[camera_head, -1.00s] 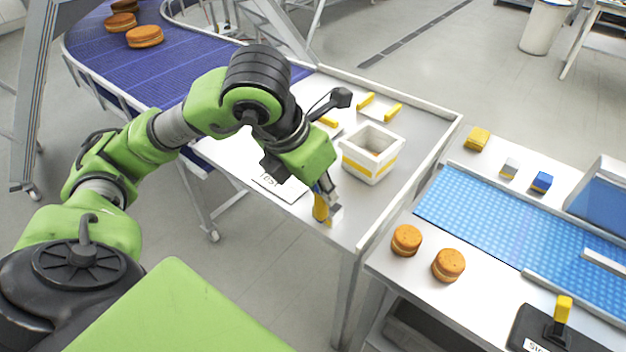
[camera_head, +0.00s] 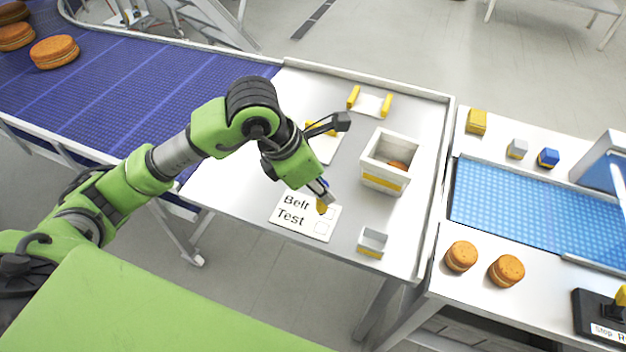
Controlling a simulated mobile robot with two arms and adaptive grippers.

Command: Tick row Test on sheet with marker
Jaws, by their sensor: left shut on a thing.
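The white sheet (camera_head: 303,232) lies flat on the metal table, with the rows "Belt" and "Test" and a square box at the right end of each row. The Test box (camera_head: 320,227) looks empty. My left gripper (camera_head: 322,194) is over the sheet's upper right part, shut on the marker (camera_head: 322,206), of which a short yellow part shows below the fingers. The marker hides part of the Belt box. I cannot tell whether its tip touches the sheet. My right gripper is out of view.
A small grey open holder (camera_head: 372,240) stands right of the sheet. Behind it is a white bin with a yellow stripe (camera_head: 385,180), a round inside. A blue belt (camera_head: 150,95) with rounds lies left; a light blue belt (camera_head: 510,208) and two rounds (camera_head: 461,256) lie right.

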